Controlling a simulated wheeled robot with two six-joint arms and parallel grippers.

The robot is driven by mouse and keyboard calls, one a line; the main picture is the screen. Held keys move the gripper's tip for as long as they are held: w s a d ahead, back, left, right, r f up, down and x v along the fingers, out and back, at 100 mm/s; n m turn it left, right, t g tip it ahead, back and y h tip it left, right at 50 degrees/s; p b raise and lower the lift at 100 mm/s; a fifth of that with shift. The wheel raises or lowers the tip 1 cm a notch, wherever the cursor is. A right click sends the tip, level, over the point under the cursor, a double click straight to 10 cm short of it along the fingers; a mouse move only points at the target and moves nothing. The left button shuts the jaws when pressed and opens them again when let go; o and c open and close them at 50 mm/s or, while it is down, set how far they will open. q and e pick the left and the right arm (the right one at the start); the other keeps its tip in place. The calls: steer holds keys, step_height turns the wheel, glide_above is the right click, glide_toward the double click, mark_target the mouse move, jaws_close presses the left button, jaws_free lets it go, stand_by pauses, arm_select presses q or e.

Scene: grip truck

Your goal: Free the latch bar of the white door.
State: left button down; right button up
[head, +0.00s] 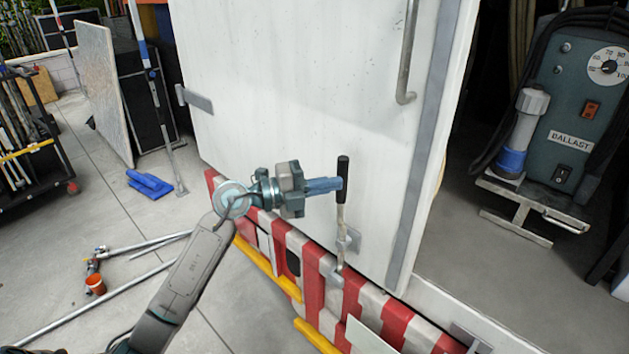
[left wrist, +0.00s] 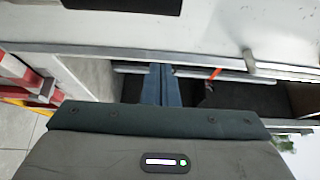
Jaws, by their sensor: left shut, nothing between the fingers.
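The white door (head: 290,85) of the truck fills the middle of the head view. Its latch bar (head: 340,218) is a thin metal rod with a black grip (head: 343,165) on top, standing roughly upright near the door's lower edge. The rod runs down past a small bracket (head: 350,240) on the door to a bracket at the red-and-white sill. The blue fingers (left wrist: 158,85) also show in the left wrist view. My right gripper is out of sight.
A bent metal handle (head: 405,60) is on the door higher up. A green ballast unit (head: 570,110) stands at the right. Open floor (head: 130,220) lies left of the truck.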

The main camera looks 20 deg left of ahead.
mark_target(339, 172)
arm_select(q)
steer(key=shift+w+d+p, duration=0.1)
steer(key=shift+w+p, duration=1.45)
steer(key=shift+w, duration=1.1)
steer(key=shift+d, duration=0.15)
